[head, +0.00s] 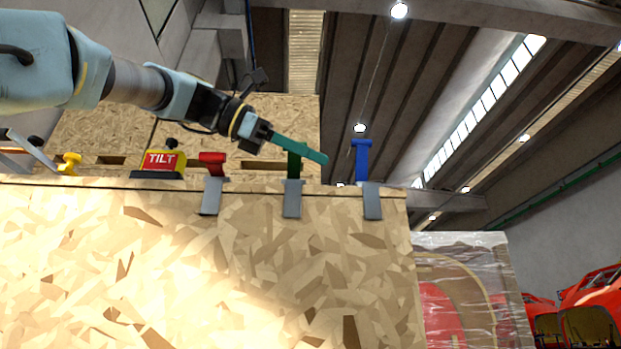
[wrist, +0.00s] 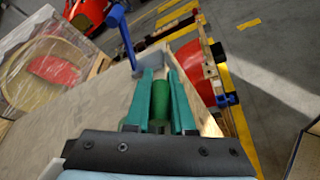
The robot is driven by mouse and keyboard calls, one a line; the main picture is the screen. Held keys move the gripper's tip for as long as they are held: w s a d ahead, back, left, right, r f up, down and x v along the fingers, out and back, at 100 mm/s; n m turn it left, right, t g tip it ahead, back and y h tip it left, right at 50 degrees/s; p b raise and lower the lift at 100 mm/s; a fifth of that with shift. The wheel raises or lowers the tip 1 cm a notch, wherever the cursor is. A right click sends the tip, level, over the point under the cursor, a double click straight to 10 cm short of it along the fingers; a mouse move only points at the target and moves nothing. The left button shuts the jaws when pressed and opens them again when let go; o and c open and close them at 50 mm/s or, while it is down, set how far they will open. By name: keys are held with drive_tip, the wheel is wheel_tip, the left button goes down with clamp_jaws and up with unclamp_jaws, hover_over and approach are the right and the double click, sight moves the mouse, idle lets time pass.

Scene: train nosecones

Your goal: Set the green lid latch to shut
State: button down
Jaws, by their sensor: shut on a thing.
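The green lid latch (head: 293,168) stands up from a grey plate at the top edge of a chipboard crate (head: 250,260). My gripper (head: 322,157) comes in from the upper left, and its long teal fingers cross the upper part of the latch. In the wrist view the green latch (wrist: 160,102) lies between the two teal fingers, which are shut on it. The fingers partly hide the latch's top in the head view. The latch's base is hidden in the wrist view.
A blue latch (head: 362,160) stands upright to the right, and a red latch (head: 212,163) is to the left. A TILT indicator (head: 162,162) and a yellow knob (head: 69,162) are further left. A plastic-wrapped crate (head: 465,285) stands at the right.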

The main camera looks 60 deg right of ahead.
drive_tip(key=shift+s+a+f+m+h+b, duration=0.15)
drive_tip(key=shift+f+m+h+b, duration=0.35)
drive_tip(key=shift+f+m+b, duration=0.85)
drive_tip(key=shift+r+n+b, duration=0.35)
drive_tip(key=shift+b, duration=0.2)
drive_tip(key=c, duration=0.8)
unclamp_jaws()
drive_tip(key=shift+o, duration=0.2)
wheel_tip(320, 180, up, 10)
drive_tip(key=p, duration=0.7)
drive_tip(key=shift+p, duration=0.3)
drive_tip(key=shift+c, duration=0.2)
